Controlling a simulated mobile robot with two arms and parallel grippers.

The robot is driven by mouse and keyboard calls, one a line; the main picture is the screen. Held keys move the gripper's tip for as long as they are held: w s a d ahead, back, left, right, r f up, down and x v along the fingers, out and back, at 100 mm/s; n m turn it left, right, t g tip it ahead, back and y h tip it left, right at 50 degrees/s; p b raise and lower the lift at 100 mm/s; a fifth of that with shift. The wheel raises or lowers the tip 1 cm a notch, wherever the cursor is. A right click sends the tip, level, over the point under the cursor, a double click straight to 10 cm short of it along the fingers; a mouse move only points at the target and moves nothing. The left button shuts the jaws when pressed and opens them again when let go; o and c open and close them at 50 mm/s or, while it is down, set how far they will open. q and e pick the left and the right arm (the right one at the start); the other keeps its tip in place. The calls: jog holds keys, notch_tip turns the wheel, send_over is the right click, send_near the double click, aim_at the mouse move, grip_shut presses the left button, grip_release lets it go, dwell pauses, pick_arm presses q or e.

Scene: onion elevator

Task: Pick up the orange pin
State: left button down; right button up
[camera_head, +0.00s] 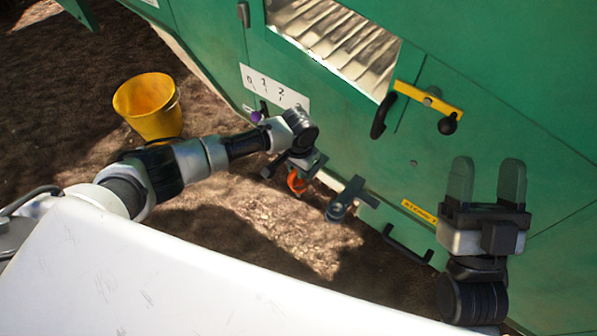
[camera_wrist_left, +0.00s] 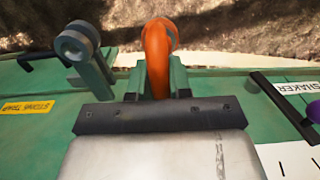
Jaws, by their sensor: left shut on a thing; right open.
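The orange pin (camera_head: 297,181) shows as a small orange loop at the lower part of the green machine in the head view. It also shows large in the left wrist view (camera_wrist_left: 157,62), with its ring end up. My left gripper (camera_wrist_left: 160,82) is shut on it, with a finger on each side of the orange shank. In the head view my left gripper (camera_head: 296,168) is partly hidden by its own wrist. Whether the pin still sits in a hole cannot be told. My right gripper (camera_head: 486,182) is open and empty in front of the machine at the right.
A grey lever with a round end (camera_head: 340,208) is close beside the pin. A purple knob (camera_head: 256,116) sits by the numbered label (camera_head: 275,90). A yellow handle bar (camera_head: 428,100) is higher up. A yellow bucket (camera_head: 148,106) stands on the ground at left.

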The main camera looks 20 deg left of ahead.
pick_arm(q)
jog(key=shift+r, duration=0.2)
pick_arm(e)
jog(key=shift+w, duration=0.1)
pick_arm(q)
jog(key=shift+r+p, duration=0.55)
jog(key=shift+r, duration=0.25)
notch_tip(320, 180, up, 4)
jog(key=shift+f+p, duration=0.1)
jog(key=shift+p, duration=0.8)
notch_tip(320, 180, up, 3)
jog(key=shift+r+p, duration=0.15)
jog(key=shift+p, duration=0.55)
jog(key=shift+r, duration=0.45)
pick_arm(e)
notch_tip(320, 180, down, 13)
jog(key=d+g+h, duration=0.2)
jog(key=g+h, duration=0.2)
jog(key=g, duration=0.8)
jog(key=shift+w+m, duration=0.3)
jog(key=shift+w, duration=0.05)
jog(key=shift+r, duration=0.1)
